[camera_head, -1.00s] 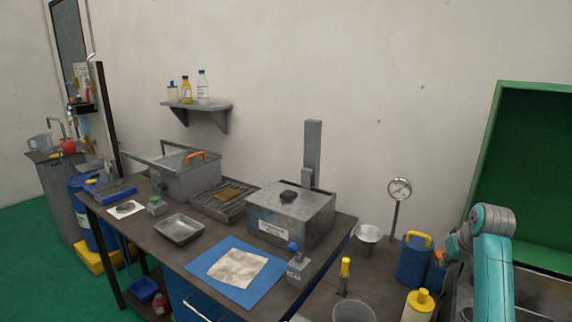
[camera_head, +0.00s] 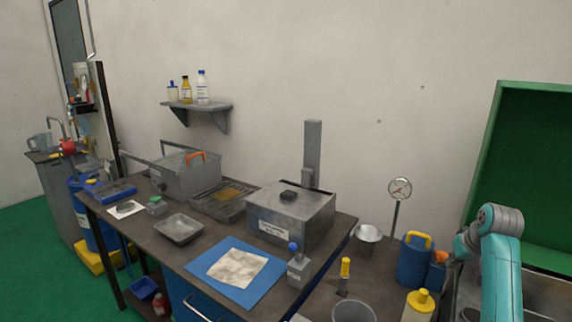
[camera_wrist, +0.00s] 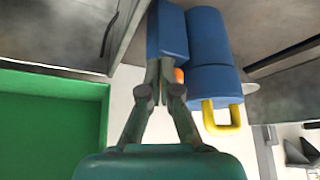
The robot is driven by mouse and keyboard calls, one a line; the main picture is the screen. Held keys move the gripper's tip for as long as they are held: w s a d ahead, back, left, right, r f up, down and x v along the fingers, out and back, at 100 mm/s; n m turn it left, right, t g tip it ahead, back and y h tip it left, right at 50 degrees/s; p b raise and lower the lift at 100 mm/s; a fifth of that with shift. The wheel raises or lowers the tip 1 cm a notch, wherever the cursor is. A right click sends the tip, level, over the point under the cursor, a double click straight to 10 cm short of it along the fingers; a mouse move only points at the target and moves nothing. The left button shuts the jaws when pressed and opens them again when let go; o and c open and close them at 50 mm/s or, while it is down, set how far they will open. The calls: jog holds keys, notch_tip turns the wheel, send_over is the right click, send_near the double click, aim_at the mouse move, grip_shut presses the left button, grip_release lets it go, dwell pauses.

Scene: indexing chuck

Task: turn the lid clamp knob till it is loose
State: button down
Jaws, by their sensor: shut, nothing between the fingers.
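My gripper (camera_wrist: 157,75) is shut and empty in the wrist view. Its fingertips appear in front of a blue block (camera_wrist: 168,32) with an orange part (camera_wrist: 178,76) beside them; I cannot tell whether they touch. In the head view the orange part (camera_head: 440,257) sits on the small blue block (camera_head: 436,276), by my arm (camera_head: 498,250); my fingers are hard to make out there. No part is clearly marked as the lid clamp knob.
A blue canister with a yellow handle (camera_head: 413,262) stands close beside the blue block. A dial gauge (camera_head: 400,189) on a post and a metal cup (camera_head: 368,236) are left of it. A green panel (camera_head: 530,170) rises behind my arm.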

jog(key=shift+d, duration=0.25)
dwell(0.3)
jog(key=shift+s, duration=0.15)
notch_tip(320, 180, up, 6)
jog(key=shift+s, duration=0.2)
dwell(0.7)
jog(key=shift+w+a+f, duration=0.1)
jog(key=shift+a+f, duration=0.25)
jog(key=shift+f, duration=0.65)
jog(key=shift+w+a+f, duration=0.1)
jog(key=shift+a+f, duration=0.3)
jog(key=shift+f, duration=0.65)
jog(key=shift+w+a+f, duration=0.1)
jog(key=shift+a+f, duration=0.25)
jog(key=shift+f, duration=0.65)
